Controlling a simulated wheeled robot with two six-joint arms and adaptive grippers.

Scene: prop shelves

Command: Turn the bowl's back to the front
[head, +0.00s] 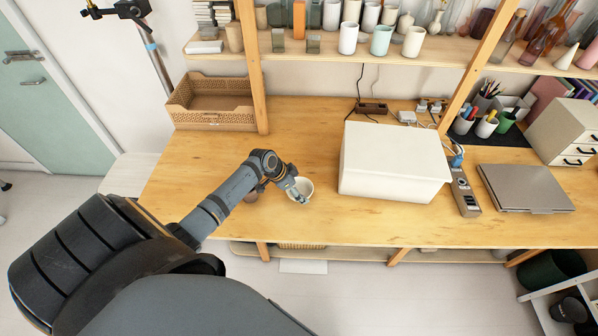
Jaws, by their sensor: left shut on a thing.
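A small white bowl (305,186) sits on the wooden table, left of a large white box. My left arm reaches in from the left. My left gripper (301,199) is at the bowl and shut on it, covering part of its left and near side. Which way the bowl's back faces cannot be told at this size. My right gripper is not in view.
The white lidded box (393,160) stands close to the right of the bowl. A power strip (464,192) and a grey laptop (525,188) lie farther right. A woven basket (212,118) stands at the back left. The wooden table (290,228) is clear in front of the bowl.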

